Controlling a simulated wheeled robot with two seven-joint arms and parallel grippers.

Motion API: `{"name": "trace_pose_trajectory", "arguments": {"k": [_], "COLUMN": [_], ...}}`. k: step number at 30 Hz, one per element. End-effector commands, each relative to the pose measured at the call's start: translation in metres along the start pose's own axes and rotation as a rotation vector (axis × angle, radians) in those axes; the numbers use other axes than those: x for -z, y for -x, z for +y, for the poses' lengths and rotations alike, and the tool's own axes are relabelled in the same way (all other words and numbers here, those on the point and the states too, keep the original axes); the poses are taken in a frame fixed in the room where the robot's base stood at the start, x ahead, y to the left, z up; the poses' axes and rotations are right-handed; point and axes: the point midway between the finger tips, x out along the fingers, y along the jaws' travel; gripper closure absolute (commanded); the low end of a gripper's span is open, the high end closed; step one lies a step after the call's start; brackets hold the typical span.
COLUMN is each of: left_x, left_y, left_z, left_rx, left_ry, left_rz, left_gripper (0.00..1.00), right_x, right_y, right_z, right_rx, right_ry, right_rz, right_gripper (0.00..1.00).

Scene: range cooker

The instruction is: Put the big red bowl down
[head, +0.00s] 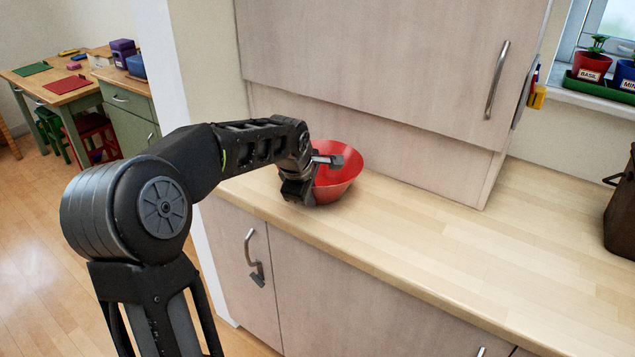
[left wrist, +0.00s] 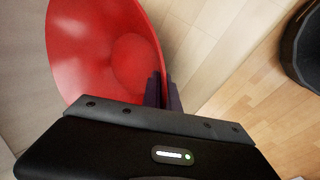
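The big red bowl (head: 343,176) is at the left end of the wooden counter, near its front edge, roughly upright. I cannot tell for sure whether its base touches the counter. My left gripper (head: 318,172) is at the bowl's left, near side and covers part of it. In the left wrist view the inside of the red bowl (left wrist: 100,50) shows, and the dark fingers of the left gripper (left wrist: 163,91) are close together with the rim between them. My right gripper is in neither view.
The counter (head: 440,235) is clear right of the bowl. A cabinet (head: 390,60) stands close behind it. A dark brown container (head: 622,212) is at the far right, and potted herbs (head: 590,68) stand on the sill. A small table (head: 55,85) is at the back left.

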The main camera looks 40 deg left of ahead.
Motion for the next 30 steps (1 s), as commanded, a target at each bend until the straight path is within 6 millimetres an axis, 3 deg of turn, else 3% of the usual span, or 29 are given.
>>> {"name": "trace_pose_trajectory", "arguments": {"k": [8, 21, 30], "left_x": [0.0, 0.0, 0.0], "left_y": [0.013, 0.079, 0.09], "left_z": [0.008, 0.043, 0.048], "left_rx": [-0.006, -0.007, -0.004], "left_ry": [0.0, 0.0, 0.0], "left_rz": [0.0, 0.0, -0.001], "left_gripper": [1.0, 1.0, 1.0], "right_x": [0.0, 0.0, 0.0], "right_y": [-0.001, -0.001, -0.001], "right_z": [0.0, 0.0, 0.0], "right_rx": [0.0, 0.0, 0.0], "right_ry": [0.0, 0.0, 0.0], "right_rz": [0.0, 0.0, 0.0], "right_gripper": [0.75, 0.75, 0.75]}}
